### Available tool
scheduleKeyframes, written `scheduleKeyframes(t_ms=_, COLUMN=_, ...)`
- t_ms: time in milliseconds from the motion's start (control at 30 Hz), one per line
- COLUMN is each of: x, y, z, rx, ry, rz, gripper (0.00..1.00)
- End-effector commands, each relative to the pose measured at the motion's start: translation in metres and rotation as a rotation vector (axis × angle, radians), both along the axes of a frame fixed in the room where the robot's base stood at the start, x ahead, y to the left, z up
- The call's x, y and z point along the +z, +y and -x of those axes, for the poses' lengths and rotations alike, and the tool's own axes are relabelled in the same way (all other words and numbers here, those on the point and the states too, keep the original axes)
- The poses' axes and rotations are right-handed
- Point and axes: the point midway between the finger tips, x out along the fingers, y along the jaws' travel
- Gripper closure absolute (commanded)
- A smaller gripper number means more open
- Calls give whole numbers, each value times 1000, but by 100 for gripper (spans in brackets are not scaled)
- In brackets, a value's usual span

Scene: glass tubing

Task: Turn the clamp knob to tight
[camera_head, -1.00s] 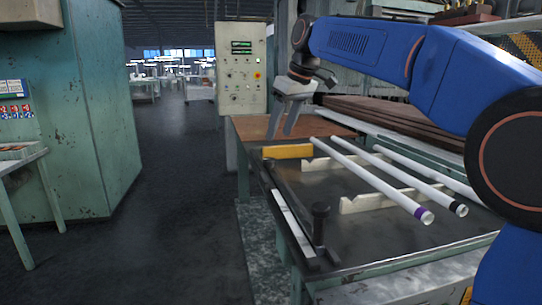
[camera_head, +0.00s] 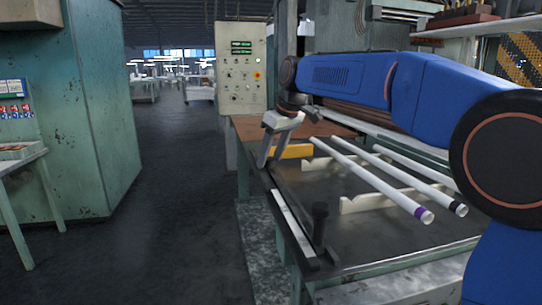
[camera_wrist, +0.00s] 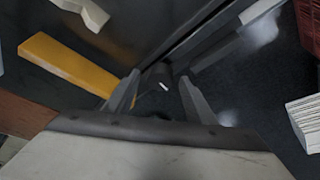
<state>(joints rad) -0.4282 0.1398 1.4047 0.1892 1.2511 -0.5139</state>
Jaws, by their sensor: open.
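The dark clamp knob (camera_wrist: 166,72) with a small white mark shows in the wrist view between the tips of my gripper (camera_wrist: 160,84). The two fingers are apart, one on each side of it; I cannot tell whether they touch it. In the head view my gripper (camera_head: 267,158) points down at the far left edge of the bench, beside the yellow block. The knob there is hidden by the fingers.
The yellow block (camera_head: 292,151) lies close to my gripper, and also shows in the wrist view (camera_wrist: 65,66). White tubes (camera_head: 385,188) with purple and black end bands rest on notched pale supports (camera_head: 362,203) to the right. The floor aisle at left is clear.

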Motion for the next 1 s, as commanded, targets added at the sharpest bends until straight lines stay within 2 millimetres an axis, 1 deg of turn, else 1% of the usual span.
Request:
scheduleKeyframes(t_ms=33, x=0, y=0, z=0, rx=0, ry=0, rz=0, gripper=57)
scheduleKeyframes(t_ms=67, x=0, y=0, z=0, rx=0, ry=0, rz=0, gripper=64)
scheduleKeyframes(t_ms=100, x=0, y=0, z=0, rx=0, ry=0, rz=0, gripper=73)
scheduleKeyframes(t_ms=167, x=0, y=0, z=0, rx=0, ry=0, rz=0, gripper=88)
scheduleKeyframes(t_ms=200, x=0, y=0, z=0, rx=0, ry=0, rz=0, gripper=90)
scheduleKeyframes(t_ms=433, x=0, y=0, z=0, rx=-13, ry=0, rz=0, gripper=90)
scheduleKeyframes(t_ms=567, x=0, y=1, z=1, rx=-49, ry=1, rz=-1, gripper=90)
scheduleKeyframes(t_ms=767, x=0, y=2, z=2, rx=-166, ry=-1, rz=1, gripper=90)
scheduleKeyframes(t_ms=1000, x=0, y=3, z=3, rx=-381, ry=0, rz=0, gripper=90)
